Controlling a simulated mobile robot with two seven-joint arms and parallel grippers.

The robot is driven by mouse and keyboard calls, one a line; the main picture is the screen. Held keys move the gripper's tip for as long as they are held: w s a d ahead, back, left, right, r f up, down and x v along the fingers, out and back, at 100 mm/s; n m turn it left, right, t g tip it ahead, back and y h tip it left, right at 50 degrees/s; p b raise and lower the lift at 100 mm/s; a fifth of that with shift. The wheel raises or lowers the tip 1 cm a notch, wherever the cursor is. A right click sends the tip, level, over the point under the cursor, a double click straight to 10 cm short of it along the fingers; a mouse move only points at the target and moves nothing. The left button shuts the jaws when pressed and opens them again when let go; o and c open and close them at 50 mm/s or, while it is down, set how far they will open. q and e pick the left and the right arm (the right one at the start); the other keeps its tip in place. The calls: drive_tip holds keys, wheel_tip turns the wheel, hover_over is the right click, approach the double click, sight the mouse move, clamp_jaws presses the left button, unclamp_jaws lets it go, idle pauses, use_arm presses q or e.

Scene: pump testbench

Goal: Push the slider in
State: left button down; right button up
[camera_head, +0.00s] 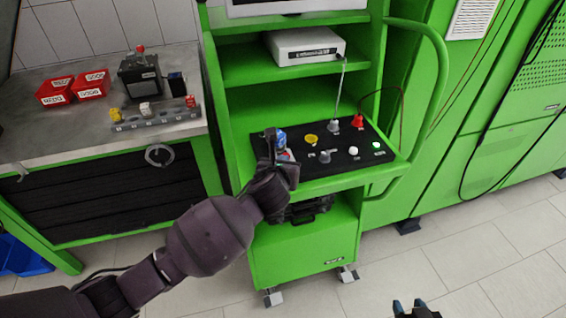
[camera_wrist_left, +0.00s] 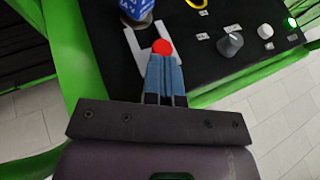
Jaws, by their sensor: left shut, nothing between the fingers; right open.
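The slider shows in the left wrist view as a pale grey forked plate (camera_wrist_left: 141,45) with a round red knob (camera_wrist_left: 161,47) at its near end. A blue and white cylinder (camera_wrist_left: 136,9) stands at its far end. The cylinder also shows in the head view (camera_head: 281,137), at the left of the black panel. My left gripper (camera_wrist_left: 164,65) is shut and empty, its blue fingertips right at the red knob. I cannot tell whether they touch it. In the head view my left wrist hides most of the slider. My right gripper (camera_head: 412,306) is open and empty at the bottom edge, away from the bench.
The black panel (camera_head: 350,152) carries a yellow ring (camera_head: 311,139), a grey knob (camera_head: 325,156), a white button (camera_head: 353,151), a lit green button (camera_head: 376,145) and a red plug (camera_head: 357,121). A green rail (camera_head: 437,80) borders the right side. Open floor lies in front.

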use_arm(q)
drive_tip(key=shift+w+a, duration=0.35)
drive_tip(key=shift+w, duration=0.6)
drive_tip(key=shift+w+a, duration=0.3)
drive_tip(key=shift+w, duration=0.6)
drive_tip(key=shift+s, duration=0.1)
use_arm(e)
drive_tip(key=shift+s, duration=0.1)
